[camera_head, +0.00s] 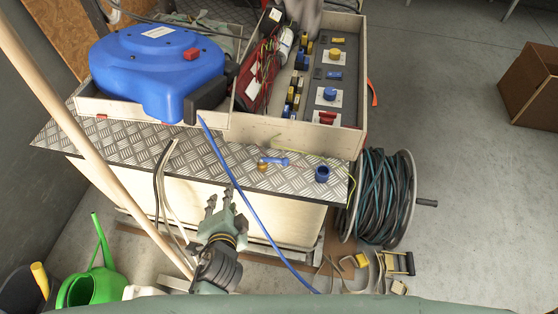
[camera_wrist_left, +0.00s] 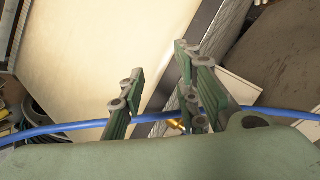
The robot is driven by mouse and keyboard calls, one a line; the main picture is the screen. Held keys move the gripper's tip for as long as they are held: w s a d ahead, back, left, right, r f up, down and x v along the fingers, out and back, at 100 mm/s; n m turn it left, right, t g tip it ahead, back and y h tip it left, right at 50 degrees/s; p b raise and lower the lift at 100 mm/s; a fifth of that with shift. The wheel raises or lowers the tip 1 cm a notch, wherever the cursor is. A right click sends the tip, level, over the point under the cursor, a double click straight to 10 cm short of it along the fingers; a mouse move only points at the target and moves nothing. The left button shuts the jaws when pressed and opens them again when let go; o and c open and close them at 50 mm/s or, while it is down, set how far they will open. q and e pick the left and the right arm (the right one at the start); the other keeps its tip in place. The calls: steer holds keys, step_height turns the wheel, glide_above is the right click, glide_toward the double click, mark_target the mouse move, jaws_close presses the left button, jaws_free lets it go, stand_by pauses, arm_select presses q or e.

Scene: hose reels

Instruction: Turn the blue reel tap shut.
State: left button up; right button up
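The blue reel (camera_head: 155,65) sits in a wooden tray at the back left, with a red part on its top. A blue hose (camera_head: 228,172) runs from it over the bench edge and down past my left gripper (camera_head: 219,200). This gripper is open and empty in front of the bench. In the left wrist view its fingers (camera_wrist_left: 158,68) are spread, and the hose (camera_wrist_left: 72,126) passes behind them. A small brass piece (camera_wrist_left: 177,124) shows by the hose, partly hidden by a finger; I cannot tell whether it is the tap. My right gripper is not in view.
A checker-plate bench top (camera_head: 100,142) carries a tool tray (camera_head: 345,140) and a small blue cup (camera_head: 322,174). A wooden pole (camera_head: 85,135) crosses the left side. A dark hose drum (camera_head: 385,195) stands at right. The floor at far right is mostly clear.

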arm_select(q)
steer(key=w+d+r+m+t+h, duration=0.1)
steer(key=w+d+r+m+t, duration=0.1)
steer(key=d+r+m, duration=0.25)
steer(key=m+t+h, duration=0.2)
steer(key=m+h, duration=0.1)
steer(key=m, duration=0.1)
glide_toward(278, 162)
steer(key=a+r+x, duration=0.1)
steer(key=x, duration=0.7)
steer(key=d+f+x, duration=0.1)
steer(key=x, duration=0.1)
steer(key=shift+f, duration=0.1)
steer(key=shift+w, duration=0.3)
steer(key=shift+c, duration=0.6)
steer(key=shift+f, duration=0.1)
steer(key=c, duration=0.5)
jaws_close()
steer(key=shift+f, duration=0.1)
